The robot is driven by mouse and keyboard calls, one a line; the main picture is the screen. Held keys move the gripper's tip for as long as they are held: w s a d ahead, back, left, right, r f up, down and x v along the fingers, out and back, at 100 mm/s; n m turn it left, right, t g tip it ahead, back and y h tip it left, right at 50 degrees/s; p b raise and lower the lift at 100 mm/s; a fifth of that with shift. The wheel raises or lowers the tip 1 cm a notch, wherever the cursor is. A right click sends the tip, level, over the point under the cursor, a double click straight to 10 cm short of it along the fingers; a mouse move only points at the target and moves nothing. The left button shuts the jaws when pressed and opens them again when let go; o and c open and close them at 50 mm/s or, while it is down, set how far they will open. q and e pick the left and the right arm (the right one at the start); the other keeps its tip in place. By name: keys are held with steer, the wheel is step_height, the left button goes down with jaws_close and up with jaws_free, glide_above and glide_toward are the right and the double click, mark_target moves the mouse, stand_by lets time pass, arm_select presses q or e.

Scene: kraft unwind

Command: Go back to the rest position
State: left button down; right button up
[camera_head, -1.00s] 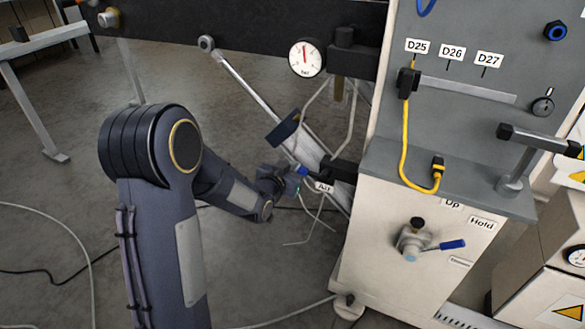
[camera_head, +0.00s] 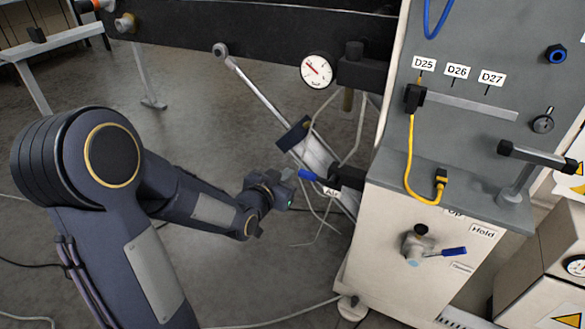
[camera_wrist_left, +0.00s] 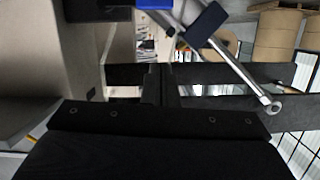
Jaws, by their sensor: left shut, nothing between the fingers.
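My left gripper (camera_head: 283,178) is at the end of the left arm, in the middle of the head view. It is shut and empty, just left of the blue handle (camera_head: 307,174) of the air valve, with a small gap seeming to lie between them. In the left wrist view the shut fingers (camera_wrist_left: 160,85) point forward with nothing between them, and the blue handle (camera_wrist_left: 155,4) shows at the top edge. The "Air" label (camera_head: 332,192) is partly visible below the valve. My right gripper does not show.
The white and grey cabinet (camera_head: 400,240) stands right of the gripper, with a yellow cable (camera_head: 408,160) and a second blue-handled valve (camera_head: 420,248). A pressure gauge (camera_head: 317,70) and a slanted metal cylinder (camera_head: 262,88) are behind. Open floor (camera_head: 280,265) lies below the arm.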

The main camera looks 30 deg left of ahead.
arm_select(q)
steer(key=shift+s, duration=0.25)
steer(key=shift+s+r, duration=0.1)
stand_by(0.3)
steer(key=s+d+r+n+g+h, duration=0.15)
steer(key=s+d+g, duration=0.3)
steer(key=s, duration=0.85)
steer(key=s+d+f+n+g+h, duration=0.1)
steer(key=s+d+n+g+h, duration=0.3)
steer(key=s, duration=0.9)
step_height(320, 180, up, 28)
steer(key=m+g+y+p, duration=0.1)
steer(key=m+y+p, duration=0.1)
steer(key=p, duration=2.5)
steer(key=shift+s+a+f+m, duration=0.25)
steer(key=shift+s+a+m, duration=0.1)
steer(key=shift+s, duration=0.1)
